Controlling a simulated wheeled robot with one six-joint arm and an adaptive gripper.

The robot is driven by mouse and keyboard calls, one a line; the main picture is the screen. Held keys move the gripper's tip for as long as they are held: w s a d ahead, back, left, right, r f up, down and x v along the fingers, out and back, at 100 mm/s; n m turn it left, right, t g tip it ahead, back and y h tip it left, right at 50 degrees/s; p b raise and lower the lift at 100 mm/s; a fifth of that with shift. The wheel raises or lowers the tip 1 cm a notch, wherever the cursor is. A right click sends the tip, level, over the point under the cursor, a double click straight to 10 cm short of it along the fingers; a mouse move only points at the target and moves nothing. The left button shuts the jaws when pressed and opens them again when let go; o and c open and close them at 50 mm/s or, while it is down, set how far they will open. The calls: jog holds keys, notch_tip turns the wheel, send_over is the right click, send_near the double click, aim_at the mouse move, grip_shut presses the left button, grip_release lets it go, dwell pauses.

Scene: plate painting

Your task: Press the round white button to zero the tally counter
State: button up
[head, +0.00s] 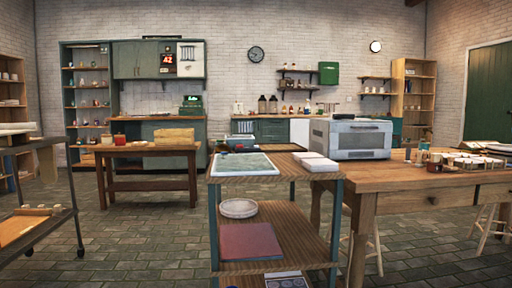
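A small dark panel with red digits (168,62), looking like 42, is on the green wall cabinet at the back left; it may be the tally counter. A green machine with a lit display (191,105) stands on the counter below it. I cannot make out a round white button on either at this size. A round white disc with a dark rim (375,46) is high on the back wall at right; I cannot tell whether it is a clock or something else. My gripper is not in view.
A shelved cart (250,270) stands close in front, beside a large wooden table (410,180) with a grey oven-like box (350,138). A wooden bench (150,150) stands mid-left, a dark trolley (62,215) at far left. Tiled floor between bench and cart is clear.

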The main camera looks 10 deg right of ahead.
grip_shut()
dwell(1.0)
